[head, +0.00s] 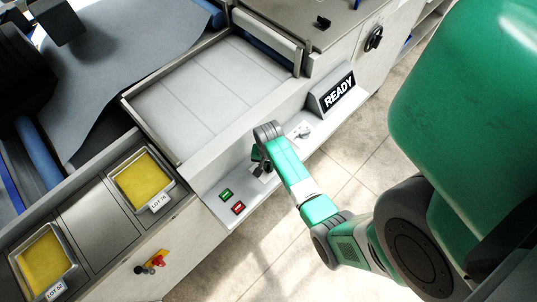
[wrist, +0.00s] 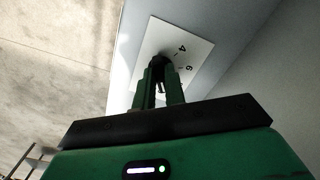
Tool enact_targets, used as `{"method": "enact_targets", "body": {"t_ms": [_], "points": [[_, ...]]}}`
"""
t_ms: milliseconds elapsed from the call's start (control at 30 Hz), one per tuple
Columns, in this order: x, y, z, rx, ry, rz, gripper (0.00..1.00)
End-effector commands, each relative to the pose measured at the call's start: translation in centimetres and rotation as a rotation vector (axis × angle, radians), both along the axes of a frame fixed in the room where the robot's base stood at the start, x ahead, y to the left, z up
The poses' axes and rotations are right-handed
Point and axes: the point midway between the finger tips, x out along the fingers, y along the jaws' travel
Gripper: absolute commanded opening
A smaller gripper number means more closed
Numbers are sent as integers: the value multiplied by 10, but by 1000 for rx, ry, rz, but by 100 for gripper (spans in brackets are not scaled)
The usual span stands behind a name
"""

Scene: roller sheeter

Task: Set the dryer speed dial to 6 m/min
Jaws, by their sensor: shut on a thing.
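In the wrist view, my gripper (wrist: 167,88) is shut on a dark dial knob (wrist: 160,63). The knob sits on a white scale plate (wrist: 196,48) printed with a 4 and a 6. The fingers cover part of the knob and plate, so I cannot tell where the pointer stands. In the head view, my gripper (head: 261,168) is down at the sloped control ledge (head: 213,186), and the held knob is mostly hidden by it. A second small dial on a white plate (head: 302,131) sits farther right along the ledge, apart from my gripper.
A green button (head: 226,195) and a red button (head: 239,208) lie left of my gripper on the ledge. A READY display (head: 338,94) stands at right. Trays of yellow material, one labelled LOT 76 (head: 143,180), stand at left. Open floor lies in front.

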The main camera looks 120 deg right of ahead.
Motion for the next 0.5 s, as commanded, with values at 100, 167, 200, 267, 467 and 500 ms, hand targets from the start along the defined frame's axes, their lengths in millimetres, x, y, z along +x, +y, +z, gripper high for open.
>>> {"method": "enact_targets", "body": {"t_ms": [100,167,200,267,467,500], "points": [[1,0,4,0,0,107,0],[0,0,4,1,-1,165,0],[0,0,4,1,-1,203,0],[0,0,4,-1,-1,260,0],[-1,0,3,-1,-1,450,0],[-1,1,3,-1,-1,487,0]]}}
